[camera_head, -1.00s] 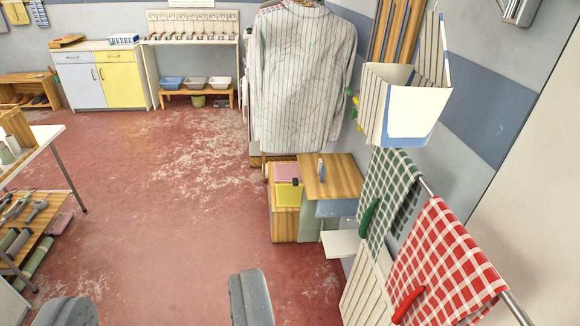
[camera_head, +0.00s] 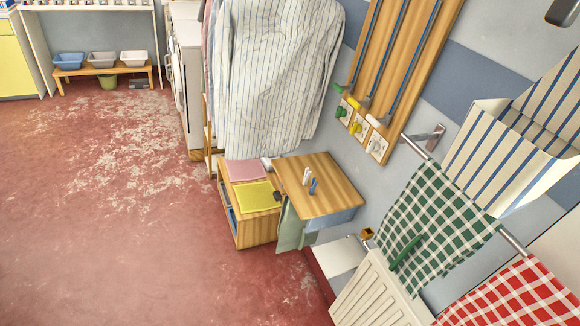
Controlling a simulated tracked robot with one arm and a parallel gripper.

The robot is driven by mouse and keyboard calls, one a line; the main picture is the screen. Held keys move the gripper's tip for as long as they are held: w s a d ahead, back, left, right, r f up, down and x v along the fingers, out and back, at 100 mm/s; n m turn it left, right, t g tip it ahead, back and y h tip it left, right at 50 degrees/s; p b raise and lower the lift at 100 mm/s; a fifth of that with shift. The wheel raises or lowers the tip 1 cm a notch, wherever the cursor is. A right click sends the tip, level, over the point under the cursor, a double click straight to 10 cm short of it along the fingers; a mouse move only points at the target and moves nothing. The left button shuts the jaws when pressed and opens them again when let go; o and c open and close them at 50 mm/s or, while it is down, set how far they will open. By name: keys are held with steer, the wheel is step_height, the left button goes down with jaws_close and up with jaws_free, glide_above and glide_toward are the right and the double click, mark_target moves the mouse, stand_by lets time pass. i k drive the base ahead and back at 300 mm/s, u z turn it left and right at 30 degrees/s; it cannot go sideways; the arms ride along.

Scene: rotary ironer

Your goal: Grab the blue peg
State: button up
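A small blue peg (camera_head: 313,186) stands on the wooden top of a small table (camera_head: 335,200), near the middle of the picture. A pale peg (camera_head: 306,174) stands close beside it, just behind. Both pegs are small, so fine detail is hard to tell. My gripper is not in view, and nothing touches the blue peg.
A low wooden unit (camera_head: 257,227) with pink and yellow cloths stands left of the table. A striped shirt (camera_head: 275,75) hangs behind. A green checked cloth (camera_head: 437,215) and a red checked cloth (camera_head: 520,300) hang on a rail at right. The red floor (camera_head: 110,220) at left is clear.

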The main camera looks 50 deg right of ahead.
mark_target(315, 183)
steer(key=z, duration=0.55)
steer(key=i, duration=1.45)
steer(key=z, duration=0.8)
steer(key=k, duration=0.85)
steer(key=z, duration=0.15)
steer(key=i, duration=0.9)
steer(key=u, duration=0.1)
